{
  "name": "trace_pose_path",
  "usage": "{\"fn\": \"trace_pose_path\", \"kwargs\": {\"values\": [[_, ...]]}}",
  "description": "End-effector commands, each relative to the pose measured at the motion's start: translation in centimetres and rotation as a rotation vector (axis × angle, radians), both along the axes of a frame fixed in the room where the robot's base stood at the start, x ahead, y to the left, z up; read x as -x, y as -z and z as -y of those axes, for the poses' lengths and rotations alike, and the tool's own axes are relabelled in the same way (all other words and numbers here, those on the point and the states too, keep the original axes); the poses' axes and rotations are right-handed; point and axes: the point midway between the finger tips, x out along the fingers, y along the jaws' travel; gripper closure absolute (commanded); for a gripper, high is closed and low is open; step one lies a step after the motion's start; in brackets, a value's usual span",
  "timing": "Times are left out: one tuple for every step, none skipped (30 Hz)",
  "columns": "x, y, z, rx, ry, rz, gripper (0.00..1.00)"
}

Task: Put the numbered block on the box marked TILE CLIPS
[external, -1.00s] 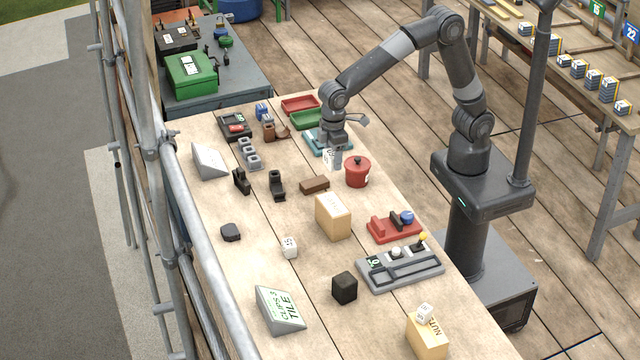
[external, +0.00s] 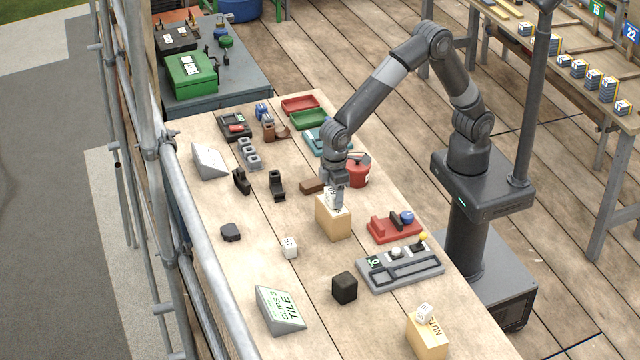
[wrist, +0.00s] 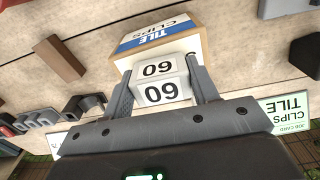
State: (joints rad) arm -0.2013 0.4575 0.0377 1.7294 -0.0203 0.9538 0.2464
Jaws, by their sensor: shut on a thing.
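My gripper (external: 337,190) is shut on a white numbered block (external: 329,198). In the wrist view the block (wrist: 160,92) sits between my two fingers (wrist: 160,80), with dark digits that read 60 or 09. The pale wooden box marked TILE CLIPS (wrist: 155,42) shows just beyond the block, with a blue and white label. In the external view this box (external: 334,222) stands on the bench directly under my gripper. The block is at the box's top; I cannot tell whether it touches.
A sloped TILE CLIPS job card (external: 280,310) lies at the front left. Another box marked NUTS (external: 428,337) carries a white block (external: 425,312). A second white block (external: 290,247), a black block (external: 344,287) and a red pot (external: 357,172) stand around.

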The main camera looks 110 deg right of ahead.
Motion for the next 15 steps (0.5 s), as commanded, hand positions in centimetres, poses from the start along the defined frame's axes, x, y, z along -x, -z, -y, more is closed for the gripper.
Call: {"fn": "trace_pose_path", "kwargs": {"values": [[0.0,0.01,0.0,0.0,0.0,0.0,0.69],[0.0,0.06,0.01,0.0,0.0,0.0,0.69],[0.01,0.18,0.01,0.0,0.0,-0.001,0.69],[0.01,0.28,0.01,0.0,0.0,-0.001,0.69],[0.0,0.32,0.01,0.0,0.0,0.0,0.45],[0.0,0.29,0.01,0.0,0.0,0.0,0.42],[0.0,0.28,0.01,0.0,0.0,0.0,0.39],[0.0,0.28,0.01,0.0,0.0,0.0,0.37],[0.0,0.28,0.01,0.0,0.0,0.0,0.34],[0.0,0.28,0.01,0.0,0.0,0.0,0.31],[0.0,0.27,0.01,0.0,0.0,0.0,0.29],[0.0,0.27,0.01,0.0,0.0,0.0,0.26],[0.0,0.27,0.01,0.0,0.0,0.0,0.24],[0.0,0.27,0.01,0.0,0.0,0.0,0.24],[0.0,0.27,0.01,0.0,0.0,0.0,0.24]]}}
